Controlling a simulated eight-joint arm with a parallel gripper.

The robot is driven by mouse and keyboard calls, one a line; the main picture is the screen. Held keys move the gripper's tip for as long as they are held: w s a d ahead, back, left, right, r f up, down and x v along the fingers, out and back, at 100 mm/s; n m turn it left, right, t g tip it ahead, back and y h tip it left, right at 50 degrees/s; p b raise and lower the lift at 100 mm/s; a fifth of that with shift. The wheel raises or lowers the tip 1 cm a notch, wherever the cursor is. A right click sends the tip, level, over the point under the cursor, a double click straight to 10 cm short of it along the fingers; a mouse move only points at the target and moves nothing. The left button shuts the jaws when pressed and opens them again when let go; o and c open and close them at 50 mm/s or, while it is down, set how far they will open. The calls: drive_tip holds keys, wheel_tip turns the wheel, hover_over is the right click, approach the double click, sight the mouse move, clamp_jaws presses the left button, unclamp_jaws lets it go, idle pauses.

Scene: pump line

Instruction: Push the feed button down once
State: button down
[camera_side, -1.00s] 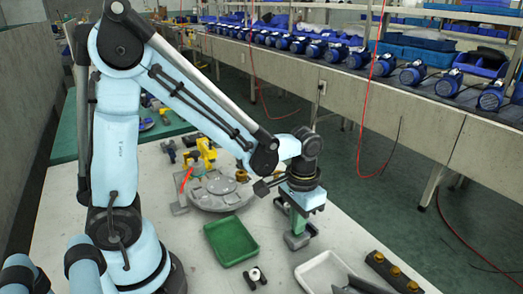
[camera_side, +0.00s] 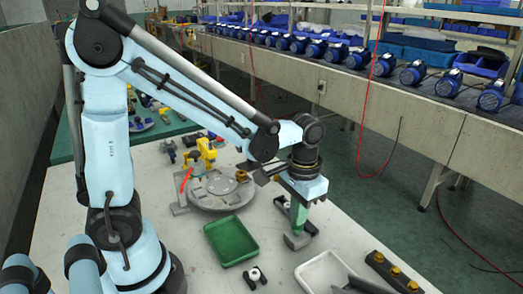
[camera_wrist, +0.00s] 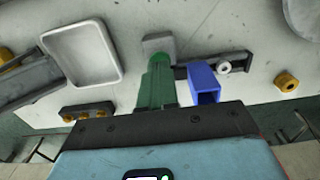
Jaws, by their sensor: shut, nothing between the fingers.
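My gripper (camera_side: 297,226) is shut and empty, pointing down, its green fingers just above a small grey block (camera_side: 298,241) on the white table. In the wrist view the green fingers (camera_wrist: 158,84) run up to the same grey block (camera_wrist: 158,44). A rounded green part (camera_wrist: 163,61) shows between fingers and block; it may be the feed button, but I cannot tell it surely from the fingertips. I cannot tell whether anything touches. A dark bar with several brass-yellow knobs (camera_side: 393,271) lies at the front right of the table.
A green tray (camera_side: 230,240) and a white tray (camera_side: 322,272) stand near the block. A round grey plate (camera_side: 220,191) lies behind, left. A blue bracket (camera_wrist: 204,84) and a dark fixture with a white roller (camera_wrist: 222,67) are right of the fingers in the wrist view.

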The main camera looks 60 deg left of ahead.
drive_tip(key=shift+r, duration=2.45)
drive_tip(key=s+a+r+t, duration=0.2)
drive_tip(key=s+a+t, duration=0.1)
drive_tip(key=t, duration=0.4)
drive_tip(key=shift+s+a+r, duration=0.35)
drive_tip(key=shift+s, duration=0.3)
